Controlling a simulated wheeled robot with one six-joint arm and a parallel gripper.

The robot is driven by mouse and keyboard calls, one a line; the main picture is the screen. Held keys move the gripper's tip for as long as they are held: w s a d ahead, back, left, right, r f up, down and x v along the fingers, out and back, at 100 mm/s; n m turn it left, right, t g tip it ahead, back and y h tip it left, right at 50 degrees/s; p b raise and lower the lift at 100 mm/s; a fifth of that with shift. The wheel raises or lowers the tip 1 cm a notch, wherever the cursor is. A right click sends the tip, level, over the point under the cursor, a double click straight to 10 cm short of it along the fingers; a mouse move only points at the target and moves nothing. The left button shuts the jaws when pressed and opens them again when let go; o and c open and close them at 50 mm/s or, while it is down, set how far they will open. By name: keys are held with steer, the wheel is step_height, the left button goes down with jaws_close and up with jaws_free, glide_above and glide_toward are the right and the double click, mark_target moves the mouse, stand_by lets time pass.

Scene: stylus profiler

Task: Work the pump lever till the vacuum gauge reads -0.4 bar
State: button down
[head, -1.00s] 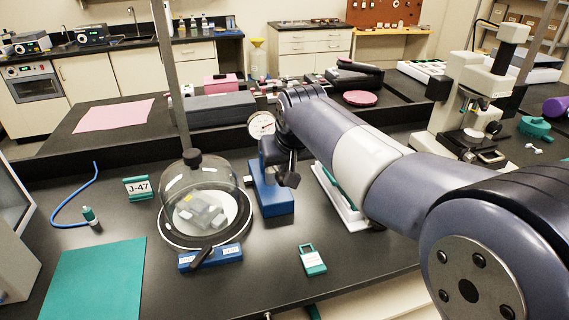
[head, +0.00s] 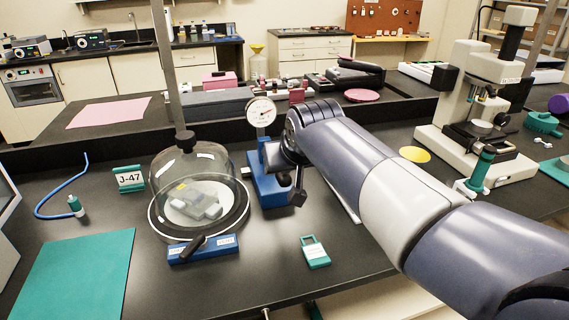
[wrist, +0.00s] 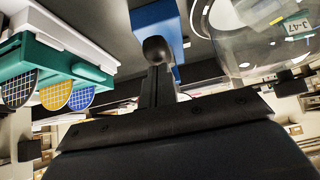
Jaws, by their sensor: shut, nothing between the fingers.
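The blue hand pump (head: 266,180) stands on the black bench right of the bell jar (head: 198,180). Its round white vacuum gauge (head: 261,111) sits on top; the reading is too small to tell. My gripper (head: 297,197) points down at the pump's right side, shut and empty. In the wrist view, a round black knob (wrist: 157,48) shows just beyond my shut fingers (wrist: 157,85), with the blue pump base (wrist: 158,18) behind it. I cannot tell whether the fingers touch the knob. My arm hides part of the pump and its lever.
A blue valve block (head: 203,249) with a black handle lies before the bell jar. A green padlock-shaped tag (head: 315,252) lies right of it near the bench's front edge. A J-47 sign (head: 130,179) and green mat (head: 75,275) are at left. The profiler (head: 480,110) stands at right.

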steer(key=f+b, duration=0.1)
steer(key=b, duration=0.1)
steer(key=f+t+b, duration=0.1)
steer(key=f+b, duration=0.1)
steer(key=f+t+b, duration=0.1)
steer(key=shift+s+d+f+b, duration=0.1)
steer(key=shift+s+f+b, duration=0.2)
steer(key=shift+s+b, duration=0.1)
steer(key=shift+f+b, duration=0.95)
steer(key=shift+f, duration=0.35)
steer(key=r+p, duration=0.1)
steer(key=r, duration=0.1)
steer(key=r+p, duration=0.1)
steer(key=r, duration=0.1)
steer(key=r+p, duration=0.2)
steer(key=shift+s+d, duration=0.1)
steer(key=shift+s, duration=0.25)
glide_toward(287, 186)
steer(key=r, duration=0.1)
steer(key=s+r, duration=0.1)
steer(key=shift+s+d+r+y, duration=0.25)
steer(key=shift+d+r+y, duration=0.05)
steer(key=shift+d, duration=0.1)
stand_by(0.6)
